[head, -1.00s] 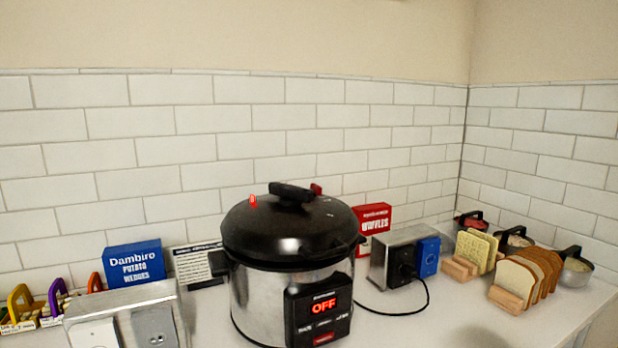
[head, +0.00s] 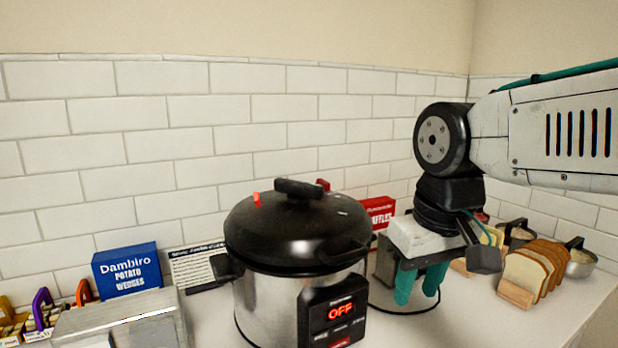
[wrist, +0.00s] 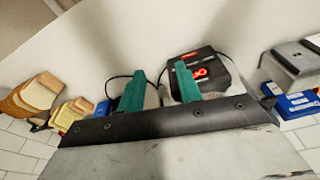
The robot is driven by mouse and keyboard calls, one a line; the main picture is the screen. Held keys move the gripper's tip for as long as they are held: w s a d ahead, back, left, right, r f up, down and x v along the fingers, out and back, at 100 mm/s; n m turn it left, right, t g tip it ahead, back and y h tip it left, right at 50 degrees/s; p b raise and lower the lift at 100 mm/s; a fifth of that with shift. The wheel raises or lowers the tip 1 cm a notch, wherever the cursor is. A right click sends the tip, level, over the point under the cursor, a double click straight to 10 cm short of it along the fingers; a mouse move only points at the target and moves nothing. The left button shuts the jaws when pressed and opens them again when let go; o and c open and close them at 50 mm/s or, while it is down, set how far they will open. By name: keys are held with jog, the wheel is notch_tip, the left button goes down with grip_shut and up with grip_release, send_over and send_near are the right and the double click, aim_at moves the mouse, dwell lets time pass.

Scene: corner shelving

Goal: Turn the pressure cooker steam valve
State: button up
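The pressure cooker (head: 262,300) stands on the counter, its black lid (head: 270,235) on and its front panel reading OFF. A small orange-red piece (head: 257,199) sits on the lid's left side. A red piece (head: 322,184) shows behind the lid handle (head: 298,188). I cannot tell which is the steam valve. My gripper (head: 420,285), with teal fingers, hangs pointing down to the right of the cooker, apart from it. Its fingers are spread with nothing between them, as the wrist view (wrist: 160,72) also shows. The cooker's panel (wrist: 205,68) appears beyond the fingers there.
A blue potato wedges box (head: 127,270) and a metal outlet box (head: 120,320) stand left of the cooker. A red waffles box (head: 379,212) is behind it. Sliced bread (head: 535,268) and small pots (head: 580,263) are at the right. A tiled wall closes the back.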

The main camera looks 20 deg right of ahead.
aim_at(326, 182)
jog(key=w+a+r+n+t, duration=0.1)
jog(key=w+r, duration=0.6)
jog(key=w, duration=0.6)
jog(key=w+a+r+n+t, duration=0.1)
jog(key=w+r, duration=0.6)
jog(key=w, duration=0.6)
jog(key=shift+y, duration=0.3)
jog(key=x, duration=0.4)
jog(key=w+x, duration=0.1)
jog(key=x, duration=0.2)
jog(key=shift+w+f, duration=0.15)
jog(key=shift+w, duration=0.1)
jog(key=shift+t, duration=0.3)
grip_shut()
